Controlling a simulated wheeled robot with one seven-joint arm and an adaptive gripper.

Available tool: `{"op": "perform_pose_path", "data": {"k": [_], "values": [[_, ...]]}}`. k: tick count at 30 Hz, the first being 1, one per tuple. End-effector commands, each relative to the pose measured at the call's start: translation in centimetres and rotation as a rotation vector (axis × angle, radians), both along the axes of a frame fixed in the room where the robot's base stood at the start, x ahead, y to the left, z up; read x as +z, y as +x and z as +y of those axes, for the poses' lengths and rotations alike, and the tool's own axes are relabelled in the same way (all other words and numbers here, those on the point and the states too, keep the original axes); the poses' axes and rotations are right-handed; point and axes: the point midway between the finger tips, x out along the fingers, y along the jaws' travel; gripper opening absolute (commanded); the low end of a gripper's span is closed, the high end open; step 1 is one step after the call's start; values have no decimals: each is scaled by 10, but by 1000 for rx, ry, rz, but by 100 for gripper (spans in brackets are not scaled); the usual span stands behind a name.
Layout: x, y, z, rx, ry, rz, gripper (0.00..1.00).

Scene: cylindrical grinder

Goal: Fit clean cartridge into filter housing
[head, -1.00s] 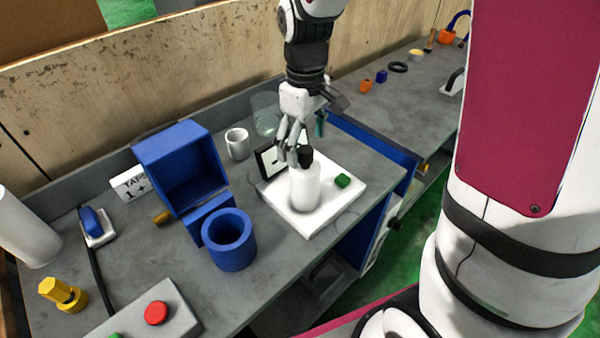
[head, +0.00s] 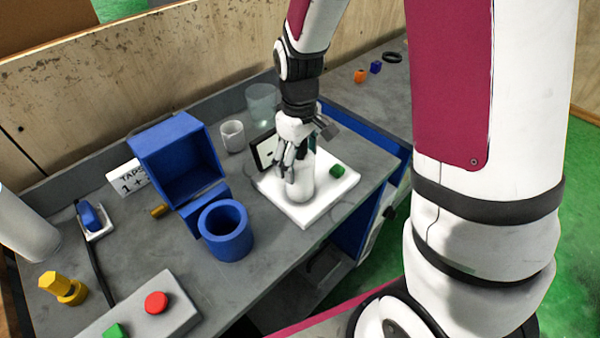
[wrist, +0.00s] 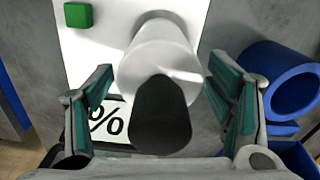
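A white cylinder (head: 302,184) with a black top stands upright on a white square plate (head: 300,213); it looks like the cartridge. In the wrist view the white cylinder (wrist: 155,50) and its black top (wrist: 160,115) lie between my fingers. My gripper (head: 292,165) points down around its upper part, fingers open with gaps on both sides. In the head view my fingers hide the black top. A hollow blue cylinder (head: 226,247), open at the top, stands left of the plate and may be the housing. It also shows in the wrist view (wrist: 258,60).
A green block (head: 337,171) and a black-framed percent sign (head: 265,150) are at the plate. A blue open box (head: 180,160), a white mug (head: 232,135) and a clear glass (head: 262,103) stand behind. A button box (head: 140,310) and yellow fitting (head: 62,288) are front left.

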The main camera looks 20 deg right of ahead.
Motion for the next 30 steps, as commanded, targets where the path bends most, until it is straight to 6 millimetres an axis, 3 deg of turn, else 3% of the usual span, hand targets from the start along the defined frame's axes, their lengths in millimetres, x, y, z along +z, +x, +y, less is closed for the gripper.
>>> {"op": "perform_pose_path", "data": {"k": [1,6,17,26,30], "values": [[0,0,0,0,0,0,55],[0,0,0,0,0,0,18],[4,1,0,0,0,-2,18],[38,2,0,1,0,-7,18],[39,-27,17,4,1,-1,18]]}}
